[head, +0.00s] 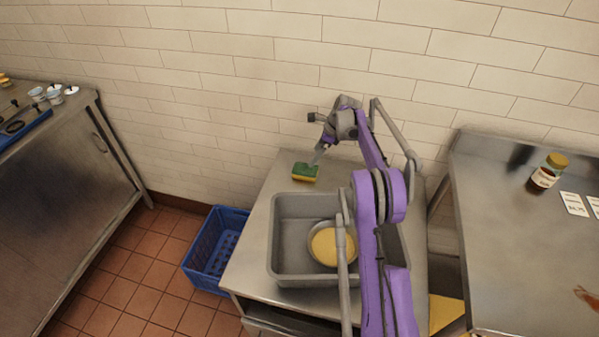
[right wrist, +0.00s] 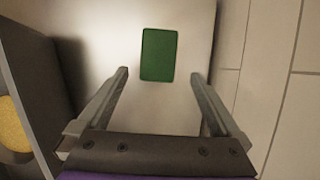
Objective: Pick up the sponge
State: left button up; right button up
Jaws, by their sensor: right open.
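The sponge (head: 305,172), green on top and yellow below, lies on the metal table at its back left corner, behind the grey tub. In the right wrist view the green face of the sponge (right wrist: 158,55) shows ahead of my fingertips, between their lines. My right gripper (head: 317,158) is just above and beside the sponge in the head view. In the right wrist view my right gripper (right wrist: 160,75) is open, with nothing between its fingers. My left gripper is in neither view.
A grey tub (head: 283,240) stands in front of the sponge, holding a bowl with yellow contents (head: 328,246). A tiled wall (head: 230,90) rises close behind the table (head: 255,240). A blue crate (head: 212,250) sits on the floor at left. A jar (head: 545,174) stands on the right counter.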

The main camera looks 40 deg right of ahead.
aim_at(306, 169)
jog(key=x, duration=0.9)
jog(key=shift+s+a+f+p, duration=0.1)
jog(key=shift+f+p, duration=0.05)
jog(key=shift+p, duration=0.2)
jog(key=shift+s+f, duration=0.1)
jog(key=shift+f, duration=0.1)
jog(key=shift+c, duration=0.2)
jog(key=c, duration=1.1)
notch_tip(306, 169, up, 10)
jog(key=shift+r, duration=0.25)
